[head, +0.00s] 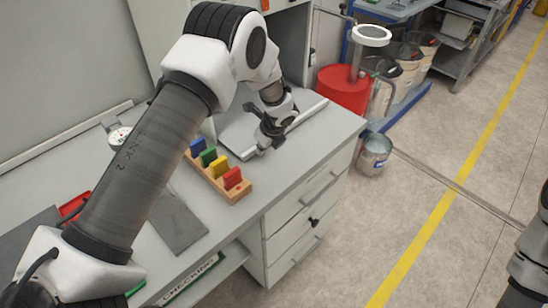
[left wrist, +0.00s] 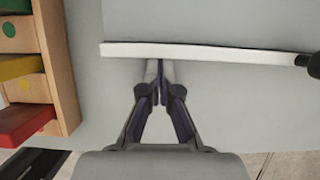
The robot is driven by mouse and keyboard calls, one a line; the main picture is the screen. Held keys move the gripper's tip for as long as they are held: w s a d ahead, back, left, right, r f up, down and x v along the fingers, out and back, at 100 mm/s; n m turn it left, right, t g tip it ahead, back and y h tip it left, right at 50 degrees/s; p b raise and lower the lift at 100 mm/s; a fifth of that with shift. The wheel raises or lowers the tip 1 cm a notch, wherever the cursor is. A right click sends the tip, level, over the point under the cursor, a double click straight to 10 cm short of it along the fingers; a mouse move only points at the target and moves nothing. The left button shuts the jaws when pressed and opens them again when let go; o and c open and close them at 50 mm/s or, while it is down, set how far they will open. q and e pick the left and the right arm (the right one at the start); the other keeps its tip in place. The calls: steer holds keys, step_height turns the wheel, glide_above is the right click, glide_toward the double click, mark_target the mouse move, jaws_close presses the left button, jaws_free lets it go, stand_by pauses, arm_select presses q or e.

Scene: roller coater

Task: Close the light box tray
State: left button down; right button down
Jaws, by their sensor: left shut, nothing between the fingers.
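The light box tray (head: 235,134) is a flat grey panel pulled out onto the bench top in front of the light box (head: 290,45). A white bar (head: 308,115) runs along its front edge. In the left wrist view the bar (left wrist: 210,51) lies across the top, with the grey tray panel (left wrist: 200,20) behind it. My left gripper (head: 262,146) is shut and empty at the bar. Its fingertips (left wrist: 158,68) are right at the near side of the bar; I cannot tell whether they touch it. The gripper partly hides the bar in the head view.
A wooden rack (head: 213,180) with coloured blocks stands close to the left of my gripper, also in the wrist view (left wrist: 58,60). A dial gauge (head: 119,136) and grey plate (head: 178,222) lie further left. A red drum (head: 343,93) and bucket (head: 374,155) stand right of the bench.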

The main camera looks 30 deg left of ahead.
mark_target(236, 133)
arm_select(q)
steer(key=w+a, duration=0.1)
steer(key=a, duration=0.2)
steer(key=w+a, duration=0.1)
steer(key=a, duration=0.3)
steer(key=w+a, duration=0.2)
steer(key=a, duration=0.2)
steer(key=shift+r, duration=0.15)
steer(key=shift+w, duration=0.1)
